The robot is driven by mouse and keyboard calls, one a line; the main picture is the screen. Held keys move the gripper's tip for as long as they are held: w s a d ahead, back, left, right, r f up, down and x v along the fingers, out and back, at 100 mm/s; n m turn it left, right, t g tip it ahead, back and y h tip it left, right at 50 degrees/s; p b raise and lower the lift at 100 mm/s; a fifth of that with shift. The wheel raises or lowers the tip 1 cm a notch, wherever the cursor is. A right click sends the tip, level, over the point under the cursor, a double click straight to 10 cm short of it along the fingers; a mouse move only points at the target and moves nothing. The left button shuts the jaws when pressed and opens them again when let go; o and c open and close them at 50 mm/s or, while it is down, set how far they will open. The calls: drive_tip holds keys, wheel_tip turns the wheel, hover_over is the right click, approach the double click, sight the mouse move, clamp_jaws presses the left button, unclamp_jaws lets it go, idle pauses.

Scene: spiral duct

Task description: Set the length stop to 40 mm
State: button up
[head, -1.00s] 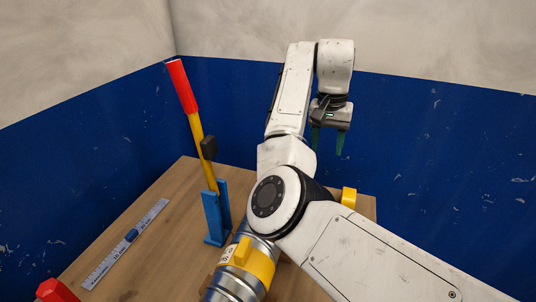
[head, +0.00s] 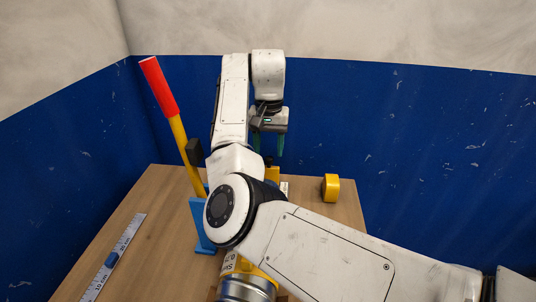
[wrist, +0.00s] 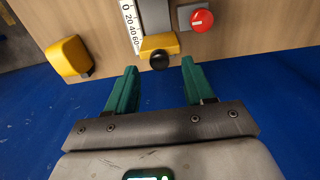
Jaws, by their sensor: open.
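The length stop is a yellow slider with a black knob (wrist: 159,59) at the end of a grey rail (wrist: 155,20) in the wrist view. A white scale (wrist: 131,25) marked 0, 20, 40, 60 runs beside the rail. The slider sits near the 60 end; its exact reading is unclear. In the head view the yellow slider (head: 272,174) is partly hidden behind my arm. My gripper (head: 268,152) is open and empty, with green fingers pointing down above the bench's far edge. In the wrist view its fingertips (wrist: 159,66) lie either side of the knob, apparently not touching it.
A yellow block (head: 331,188) stands right of the stop. A red button (wrist: 201,20) sits close beside the rail. A blue wall (head: 420,140) rises behind the bench.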

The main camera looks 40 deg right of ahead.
sight(269, 170)
drive_tip(key=shift+f, duration=1.35)
drive_tip(key=shift+c, duration=0.2)
clamp_jaws()
